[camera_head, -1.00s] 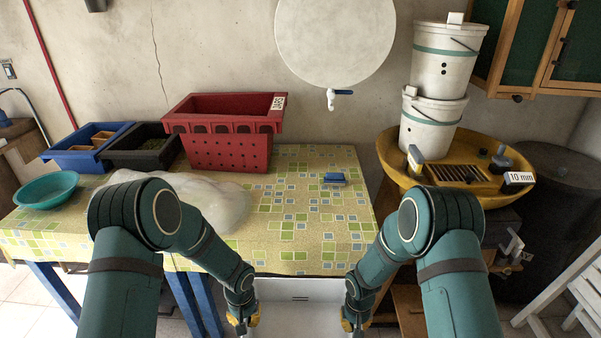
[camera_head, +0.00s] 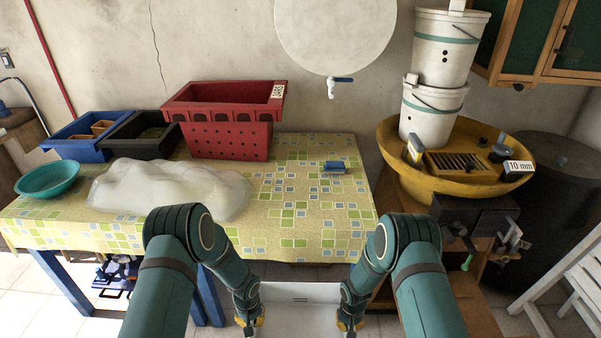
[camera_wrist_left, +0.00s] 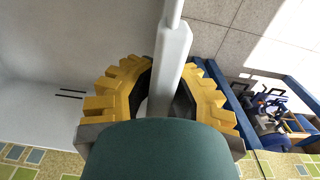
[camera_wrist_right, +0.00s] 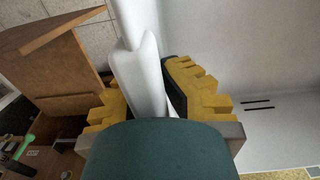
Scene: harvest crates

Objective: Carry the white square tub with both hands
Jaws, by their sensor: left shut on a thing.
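The white square tub (camera_head: 300,293) is at the bottom middle of the head view, in front of the table, partly cut off by the frame. My left gripper (camera_head: 250,325) is shut on its left rim; in the left wrist view the yellow fingers (camera_wrist_left: 165,95) sit on both sides of the pale rim (camera_wrist_left: 172,55). My right gripper (camera_head: 346,325) is at the opposite side; in the right wrist view its fingers (camera_wrist_right: 150,95) sit on both sides of the rim (camera_wrist_right: 140,70) and appear closed on it. The tub's underside is hidden.
The table (camera_head: 300,215) holds a red crate (camera_head: 228,140), a translucent bag-like heap (camera_head: 170,188), a teal bowl (camera_head: 48,180) and a small blue item (camera_head: 335,167). A yellow basin (camera_head: 400,170) with white buckets (camera_head: 432,112) stands right. The table's right half is mostly clear.

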